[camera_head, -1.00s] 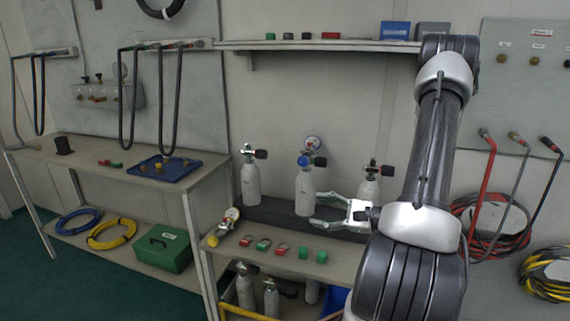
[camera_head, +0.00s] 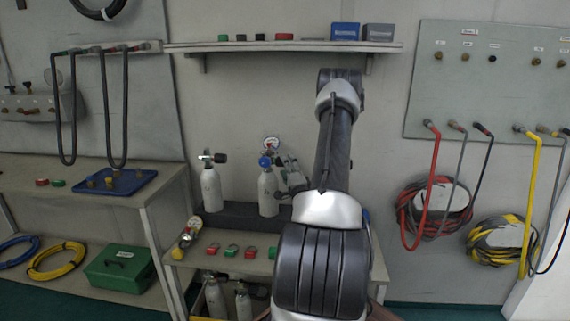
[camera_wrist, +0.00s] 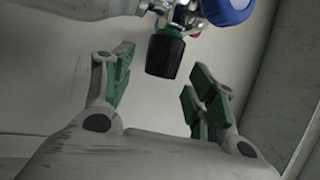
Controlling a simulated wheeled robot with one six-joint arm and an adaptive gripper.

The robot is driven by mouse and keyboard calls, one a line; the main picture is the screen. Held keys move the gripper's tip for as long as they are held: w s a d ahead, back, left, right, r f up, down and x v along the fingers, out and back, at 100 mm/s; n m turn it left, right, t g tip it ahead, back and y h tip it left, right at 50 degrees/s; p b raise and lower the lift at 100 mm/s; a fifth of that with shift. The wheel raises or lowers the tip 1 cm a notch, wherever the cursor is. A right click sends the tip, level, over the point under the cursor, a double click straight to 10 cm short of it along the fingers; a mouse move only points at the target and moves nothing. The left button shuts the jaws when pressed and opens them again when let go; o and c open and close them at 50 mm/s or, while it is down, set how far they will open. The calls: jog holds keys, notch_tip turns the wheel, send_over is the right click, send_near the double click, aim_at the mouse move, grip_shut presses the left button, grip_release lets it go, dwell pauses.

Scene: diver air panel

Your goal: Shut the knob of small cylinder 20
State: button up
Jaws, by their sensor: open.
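Small white cylinders stand on a dark step on the bench; their numbers are too small to read. The middle cylinder (camera_head: 267,192) carries a blue cap (camera_head: 265,162) and a gauge (camera_head: 271,144). The left cylinder (camera_head: 212,190) has a black knob (camera_head: 220,158) pointing right. My gripper (camera_head: 291,180) is just right of the middle cylinder's top, partly hidden by my arm. In the wrist view, a black knob (camera_wrist: 165,56) with a green collar lies ahead between my open, green-padded fingers (camera_wrist: 160,85), apparently untouched. The blue cap (camera_wrist: 228,8) shows beside it.
A shelf (camera_head: 285,46) with small boxes runs above. Red and green pieces and a gauge fitting (camera_head: 187,235) lie at the bench front. More cylinders (camera_head: 243,300) stand below. Hoses hang on the right wall panel (camera_head: 500,90). My arm hides the area right of the middle cylinder.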

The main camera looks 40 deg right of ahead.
jog(key=shift+x, duration=1.45)
jog(key=c, duration=1.1)
jog(key=shift+o, duration=0.2)
jog(key=shift+g, duration=0.3)
jog(key=shift+r+m+g+y, duration=0.2)
jog(key=shift+m+g+y, duration=0.4)
jog(key=shift+g, duration=0.5)
jog(key=m+g+y, duration=0.1)
jog(key=g, duration=0.1)
jog(key=shift+g+y, duration=0.3)
jog(key=shift+g, duration=0.1)
jog(key=shift+m+g+y, duration=0.7)
jog(key=shift+g+y, duration=0.4)
jog(key=shift+g, duration=0.2)
jog(key=shift+f, duration=0.1)
